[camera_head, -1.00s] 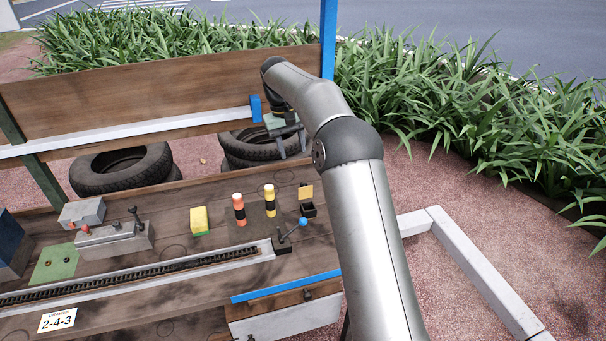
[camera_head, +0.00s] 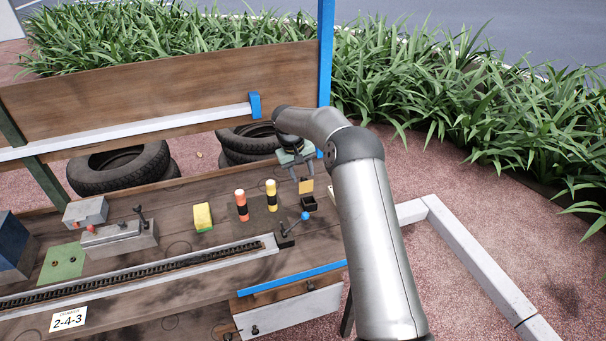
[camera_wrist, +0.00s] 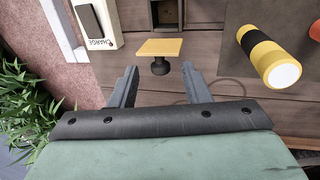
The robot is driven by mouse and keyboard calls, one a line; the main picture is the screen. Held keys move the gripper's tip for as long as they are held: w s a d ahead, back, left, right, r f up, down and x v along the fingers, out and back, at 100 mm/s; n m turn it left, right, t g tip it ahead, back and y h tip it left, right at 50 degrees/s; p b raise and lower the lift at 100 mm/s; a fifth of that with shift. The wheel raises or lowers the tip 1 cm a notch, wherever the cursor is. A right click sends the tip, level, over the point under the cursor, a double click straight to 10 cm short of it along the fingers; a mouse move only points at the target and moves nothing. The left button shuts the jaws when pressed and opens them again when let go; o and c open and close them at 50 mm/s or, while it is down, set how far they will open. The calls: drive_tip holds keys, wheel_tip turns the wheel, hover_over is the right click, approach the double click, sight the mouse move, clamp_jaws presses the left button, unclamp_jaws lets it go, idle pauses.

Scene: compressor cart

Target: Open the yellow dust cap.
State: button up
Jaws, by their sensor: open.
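The yellow dust cap, a small flat yellow plate (camera_head: 306,187), shows just behind a small open black box (camera_head: 309,203) at the right end of the cart top. In the wrist view the yellow plate (camera_wrist: 159,47) has a dark knob (camera_wrist: 160,67) on its near side, and the black box (camera_wrist: 166,13) lies beyond it. My gripper (camera_head: 300,173) is open above and behind the plate. In the wrist view its two fingers (camera_wrist: 159,80) point toward the plate, one on each side of the knob, with nothing visible between them touching either finger.
A yellow-black cylinder (camera_head: 271,197) and an orange-black cylinder (camera_head: 242,205) stand left of the plate. A blue-knobbed lever (camera_head: 297,224) stands in front. A white box marked CHARGE (camera_wrist: 97,25) is close beside the plate. A yellow-green block (camera_head: 203,217) is farther left.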

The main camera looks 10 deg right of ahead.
drive_tip(key=shift+x, duration=1)
clamp_jaws()
